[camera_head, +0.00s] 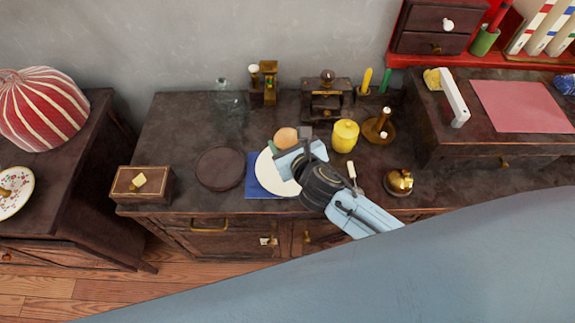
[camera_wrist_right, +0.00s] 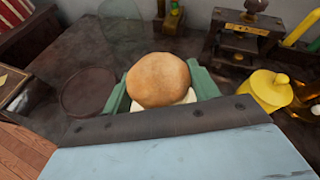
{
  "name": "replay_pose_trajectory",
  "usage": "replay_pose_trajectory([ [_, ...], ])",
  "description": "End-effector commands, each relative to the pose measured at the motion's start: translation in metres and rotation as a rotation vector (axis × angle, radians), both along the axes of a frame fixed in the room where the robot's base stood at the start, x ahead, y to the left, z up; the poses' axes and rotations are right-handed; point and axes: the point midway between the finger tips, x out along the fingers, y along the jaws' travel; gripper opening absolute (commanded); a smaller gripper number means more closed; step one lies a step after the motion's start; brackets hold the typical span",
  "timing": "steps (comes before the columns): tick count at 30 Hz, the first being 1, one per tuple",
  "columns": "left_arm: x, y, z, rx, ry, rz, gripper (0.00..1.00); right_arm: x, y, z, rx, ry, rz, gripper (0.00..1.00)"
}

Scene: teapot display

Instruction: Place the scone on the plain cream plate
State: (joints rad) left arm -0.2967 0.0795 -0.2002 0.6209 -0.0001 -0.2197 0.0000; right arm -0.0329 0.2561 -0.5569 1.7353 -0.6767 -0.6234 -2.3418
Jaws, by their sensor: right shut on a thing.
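The scone (camera_wrist_right: 158,80) is a round, golden-brown bun, held between the green fingers of my right gripper (camera_wrist_right: 162,88) in the right wrist view. In the head view the scone (camera_head: 286,138) shows at the far side of my right gripper (camera_head: 280,146), above the back part of the plain cream plate. The plain cream plate (camera_head: 270,182) lies on a blue mat (camera_head: 256,190) on the dark cabinet top. My gripper hides its right part. I cannot tell the exact gap between scone and plate. My left gripper is not in view.
A dark round plate (camera_head: 220,168) lies left of the cream plate. A yellow pot (camera_head: 344,136) and a brass bell-like object (camera_head: 398,182) stand to the right. A glass vessel (camera_head: 230,105) and a small press (camera_head: 326,98) stand behind. A wooden box (camera_head: 142,186) sits at the front left corner.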

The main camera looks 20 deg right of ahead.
Motion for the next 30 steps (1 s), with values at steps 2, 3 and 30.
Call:
replay_pose_trajectory([
  [2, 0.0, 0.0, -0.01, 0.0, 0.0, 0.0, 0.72, -0.001, 0.001, -0.021, 0.0, 0.006, 0.0, 0.36],
  [3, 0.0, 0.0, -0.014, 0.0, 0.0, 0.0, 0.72, -0.002, 0.001, -0.03, 0.001, 0.007, 0.0, 0.36],
  [30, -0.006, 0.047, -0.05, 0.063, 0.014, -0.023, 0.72, -0.001, 0.0, -0.098, -0.001, 0.002, 0.001, 0.36],
])
